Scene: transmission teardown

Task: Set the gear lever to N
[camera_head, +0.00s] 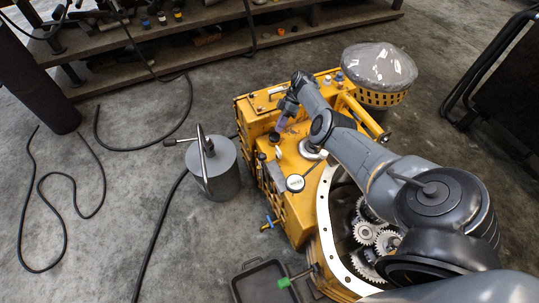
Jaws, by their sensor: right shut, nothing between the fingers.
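The yellow transmission housing (291,158) stands in the middle, its open round end toward the bottom right showing several gears (366,232). A round, pale-faced knob or dial (295,183) on a thin rod sits over its near left part; it may be the gear lever, but its markings are too small to read. My right gripper (281,124) is shut and empty above the housing's upper left part, apart from that knob. Its arm reaches in from the bottom right and hides part of the housing. My left gripper is not in view.
A grey cylinder (222,180) with a metal handle stands on the floor left of the housing. A black tray (240,291) lies below. A plastic-wrapped dome (377,66) stands behind. Hoses cross the left floor; a shelf (205,55) with parts stands at the back.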

